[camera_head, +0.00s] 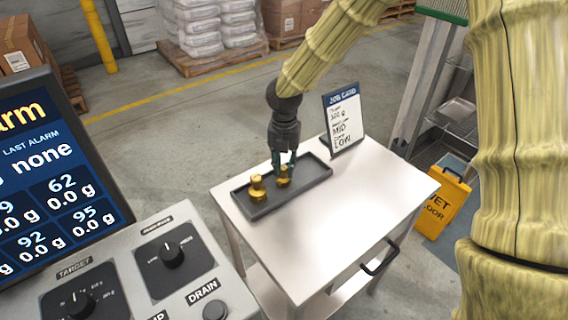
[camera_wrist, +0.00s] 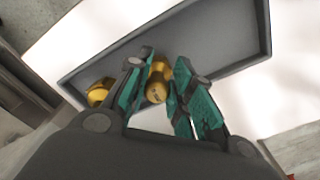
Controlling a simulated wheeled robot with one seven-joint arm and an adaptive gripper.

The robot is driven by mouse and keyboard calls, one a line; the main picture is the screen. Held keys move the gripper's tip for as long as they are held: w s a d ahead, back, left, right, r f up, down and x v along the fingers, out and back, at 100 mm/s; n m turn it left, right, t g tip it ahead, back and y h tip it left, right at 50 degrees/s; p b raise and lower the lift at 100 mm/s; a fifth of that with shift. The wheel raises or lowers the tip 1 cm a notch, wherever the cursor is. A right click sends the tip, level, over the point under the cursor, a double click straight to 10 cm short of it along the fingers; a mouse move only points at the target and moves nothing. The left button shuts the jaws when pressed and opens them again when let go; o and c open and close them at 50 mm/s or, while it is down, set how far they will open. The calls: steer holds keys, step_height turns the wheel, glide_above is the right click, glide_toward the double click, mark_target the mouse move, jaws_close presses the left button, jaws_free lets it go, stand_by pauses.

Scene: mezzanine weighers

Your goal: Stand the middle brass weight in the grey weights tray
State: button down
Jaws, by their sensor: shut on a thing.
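The grey weights tray (camera_head: 318,178) lies on the white cart top; it also shows in the wrist view (camera_wrist: 222,40). One brass weight (camera_head: 257,189) stands in the tray's left part and shows at the left in the wrist view (camera_wrist: 99,93). My gripper (camera_head: 283,166) points down over the tray. Its teal-padded fingers (camera_wrist: 158,92) are shut on a second brass weight (camera_head: 282,177), which also shows between them in the wrist view (camera_wrist: 157,88). That weight is at the tray, right of the first one. I cannot tell whether its base touches the tray floor.
A job card (camera_head: 343,118) stands at the back of the white cart (camera_head: 350,220), reading MID and LOW. A control panel (camera_head: 165,275) and screen (camera_head: 55,160) are at the left. A yellow wet-floor sign (camera_head: 443,203) stands right of the cart. The cart's front right is clear.

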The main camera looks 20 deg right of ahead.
steer(key=c, duration=1.3)
jaws_free()
steer(key=shift+o, duration=0.2)
step_height(320, 180, up, 12)
steer(key=shift+r+b, duration=0.15)
steer(key=shift+b, duration=0.3)
